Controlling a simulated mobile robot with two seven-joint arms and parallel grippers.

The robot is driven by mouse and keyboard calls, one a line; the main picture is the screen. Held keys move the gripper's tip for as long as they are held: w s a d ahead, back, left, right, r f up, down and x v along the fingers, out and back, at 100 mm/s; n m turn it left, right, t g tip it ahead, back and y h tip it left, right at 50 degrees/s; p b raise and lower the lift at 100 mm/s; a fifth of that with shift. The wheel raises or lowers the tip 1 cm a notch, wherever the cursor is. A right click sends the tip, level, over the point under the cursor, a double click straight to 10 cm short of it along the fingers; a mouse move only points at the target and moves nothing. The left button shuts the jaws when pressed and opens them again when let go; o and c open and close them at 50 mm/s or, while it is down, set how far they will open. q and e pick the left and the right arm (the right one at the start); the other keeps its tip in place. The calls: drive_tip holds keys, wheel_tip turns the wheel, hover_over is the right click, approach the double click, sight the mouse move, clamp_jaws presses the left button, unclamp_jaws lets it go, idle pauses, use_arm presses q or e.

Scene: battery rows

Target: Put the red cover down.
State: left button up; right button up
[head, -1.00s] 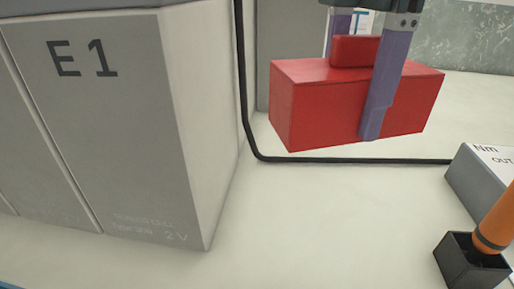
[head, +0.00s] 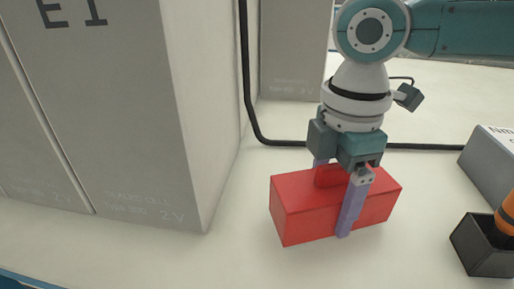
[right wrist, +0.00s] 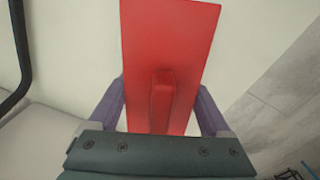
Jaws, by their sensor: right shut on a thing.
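The red cover (head: 305,217) is a red box-shaped piece with a raised grip on top. In the head view it is right of the grey cell block marked E1. My right gripper (head: 341,205) is above it with its purple fingers down the cover's two long sides, shut on it. In the right wrist view the cover (right wrist: 170,50) runs away from me between the two fingers (right wrist: 162,110). The cover looks upright and close to the pale surface; I cannot tell whether it touches it. My left gripper is not in view.
The grey cell block (head: 120,130) stands at the left. A black cable (head: 252,110) runs down and then right behind the cover. A grey box (head: 490,160) and a dark holder (head: 485,245) with an orange handle are at the right. The pale surface (head: 200,262) in front is clear.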

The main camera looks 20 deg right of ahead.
drive_tip(key=shift+f, duration=0.5)
drive_tip(key=shift+f, duration=0.15)
drive_tip(key=o, duration=1.2)
